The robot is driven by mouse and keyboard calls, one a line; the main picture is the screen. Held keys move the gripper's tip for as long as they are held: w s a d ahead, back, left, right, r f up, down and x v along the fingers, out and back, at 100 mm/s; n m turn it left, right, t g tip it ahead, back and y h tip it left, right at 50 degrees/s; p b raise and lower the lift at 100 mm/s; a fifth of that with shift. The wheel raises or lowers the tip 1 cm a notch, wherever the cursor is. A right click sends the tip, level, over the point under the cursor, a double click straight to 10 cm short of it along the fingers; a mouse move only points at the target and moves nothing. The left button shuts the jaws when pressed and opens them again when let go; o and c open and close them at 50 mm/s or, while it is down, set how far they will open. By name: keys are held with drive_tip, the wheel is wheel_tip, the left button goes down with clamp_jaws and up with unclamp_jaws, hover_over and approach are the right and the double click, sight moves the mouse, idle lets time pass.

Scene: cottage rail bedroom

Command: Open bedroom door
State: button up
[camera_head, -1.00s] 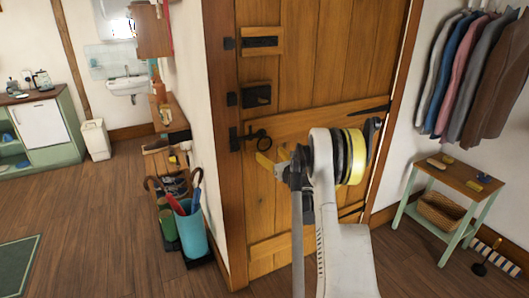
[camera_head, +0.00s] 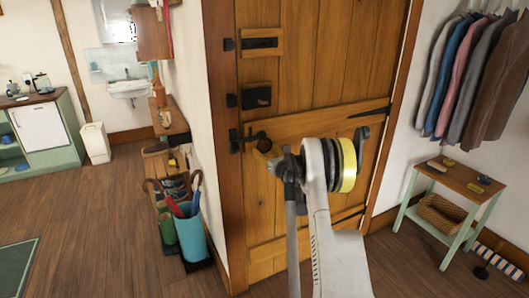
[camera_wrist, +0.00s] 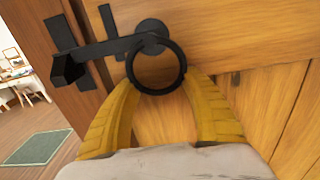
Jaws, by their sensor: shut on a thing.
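The wooden plank bedroom door (camera_head: 335,65) stands closed in its frame in the head view. A black ring handle (camera_wrist: 184,68) hangs from a round plate on the door in the wrist view. A black latch bar (camera_wrist: 105,47) runs left from that plate to a catch on the frame side. My gripper (camera_head: 264,148) is at the handle, and its yellow fingers also show in the wrist view (camera_wrist: 161,82). The fingers are shut on the ring, one on each side of its lower part. In the head view my arm hides part of the lower door.
A blue umbrella bin (camera_head: 191,236) and a low shoe rack stand left of the door. A small side table (camera_head: 455,180) stands at right under hanging clothes (camera_head: 465,75). Open wooden floor (camera_head: 110,220) lies at left, with a green rug (camera_head: 18,262).

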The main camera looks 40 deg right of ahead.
sight(259, 150)
drive_tip(key=shift+w+a+r+m+b, duration=0.15)
drive_tip(key=shift+a+m+b, duration=0.45)
drive_tip(key=shift+m, duration=0.9)
drive_tip(key=shift+c, duration=0.2)
drive_tip(key=shift+w+a+r+m, duration=0.15)
drive_tip(key=shift+a+m, duration=0.3)
drive_tip(key=shift+m, duration=0.45)
drive_tip(key=shift+w+a+r+m, duration=0.15)
drive_tip(key=shift+a+m, duration=0.25)
drive_tip(key=shift+m, duration=0.5)
drive_tip(key=shift+s, duration=0.1)
